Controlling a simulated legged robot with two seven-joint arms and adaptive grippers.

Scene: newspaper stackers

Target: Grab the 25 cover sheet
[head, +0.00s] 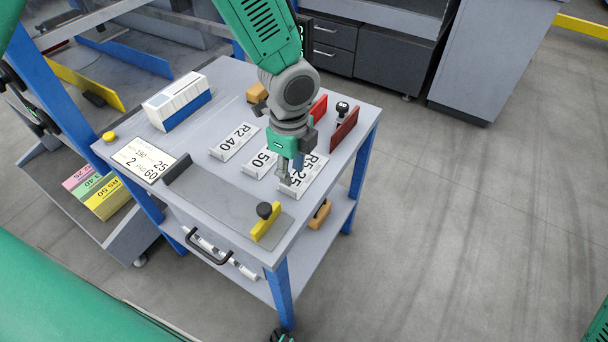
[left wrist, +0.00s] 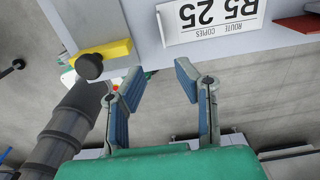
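The 25 cover sheet (head: 313,168), a white sheet marked "R5 25", lies on the grey cart top near its right edge. It also shows upside down at the top of the left wrist view (left wrist: 216,18), marked "route copies". My left gripper (head: 288,180) reaches down from above and hides part of the sheet in the head view. In the left wrist view my left gripper (left wrist: 158,82) has its two blue-padded fingers spread apart with nothing between them. The sheet is beyond the fingertips, up and to the right there. My right gripper is not in view.
Sheets "R2 40" (head: 234,142) and "50" (head: 260,163) lie to the left on the cart (head: 225,88). A yellow block with a black knob (head: 266,222), a red upright plate (head: 344,127) and a stamp (head: 342,109) stand nearby. Open floor lies to the right.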

